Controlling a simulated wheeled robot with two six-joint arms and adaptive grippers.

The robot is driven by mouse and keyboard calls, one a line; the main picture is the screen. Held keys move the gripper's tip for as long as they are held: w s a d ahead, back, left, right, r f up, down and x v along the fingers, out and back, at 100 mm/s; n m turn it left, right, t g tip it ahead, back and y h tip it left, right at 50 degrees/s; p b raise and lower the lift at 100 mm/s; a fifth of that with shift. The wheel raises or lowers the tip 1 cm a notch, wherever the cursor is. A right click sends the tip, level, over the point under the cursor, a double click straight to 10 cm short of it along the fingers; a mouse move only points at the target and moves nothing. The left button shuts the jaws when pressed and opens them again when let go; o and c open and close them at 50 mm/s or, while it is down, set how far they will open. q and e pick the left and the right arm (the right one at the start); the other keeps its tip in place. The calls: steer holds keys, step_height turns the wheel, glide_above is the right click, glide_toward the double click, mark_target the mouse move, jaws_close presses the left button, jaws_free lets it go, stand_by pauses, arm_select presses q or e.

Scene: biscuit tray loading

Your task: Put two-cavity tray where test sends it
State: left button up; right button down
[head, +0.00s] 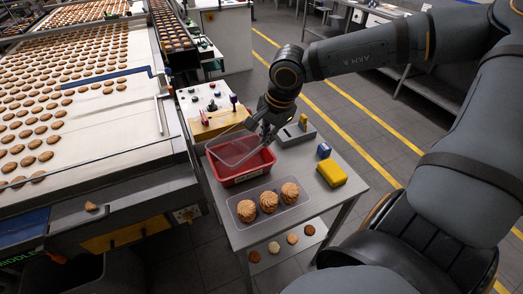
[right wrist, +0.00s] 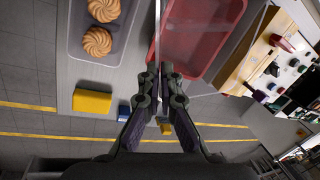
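A clear, empty tray (head: 232,146) is held tilted above the red bin (head: 241,179) on the small grey table; its cavities are too faint to count. My right gripper (head: 266,131) is shut on the tray's edge. In the right wrist view, the fingertips (right wrist: 159,72) pinch the thin edge, with the red bin (right wrist: 192,42) behind and to the right. I cannot tell whether the tray touches the bin. A second clear tray (head: 236,218) holding three biscuits (head: 268,202) lies on the table in front of the bin. My left gripper is not in view.
A yellow block (head: 332,174), a blue block (head: 323,150) and a grey device (head: 297,134) stand on the table's right side. The biscuit conveyor (head: 90,135) fills the left. Several biscuits lie on the lower shelf.

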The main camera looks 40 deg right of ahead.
steer(key=w+f+b, duration=0.1)
steer(key=b, duration=0.2)
steer(key=w+d+f+b, duration=0.1)
steer(key=b, duration=0.3)
steer(key=shift+w+d+f, duration=0.15)
steer(key=shift+w, duration=0.15)
arm_select(q)
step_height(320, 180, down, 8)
steer(key=p, duration=0.1)
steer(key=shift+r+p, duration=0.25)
steer(key=shift+p, duration=0.05)
arm_select(e)
steer(key=w+d+f, duration=0.2)
steer(key=w+f, duration=0.2)
steer(key=f, duration=0.4)
steer(key=shift+d+f, duration=0.15)
steer(key=shift+f, duration=0.15)
steer(key=c, duration=1.5)
jaws_free()
steer(key=shift+r, duration=0.1)
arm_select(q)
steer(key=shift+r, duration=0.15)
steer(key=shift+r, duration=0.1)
arm_select(e)
steer(key=shift+r, duration=0.1)
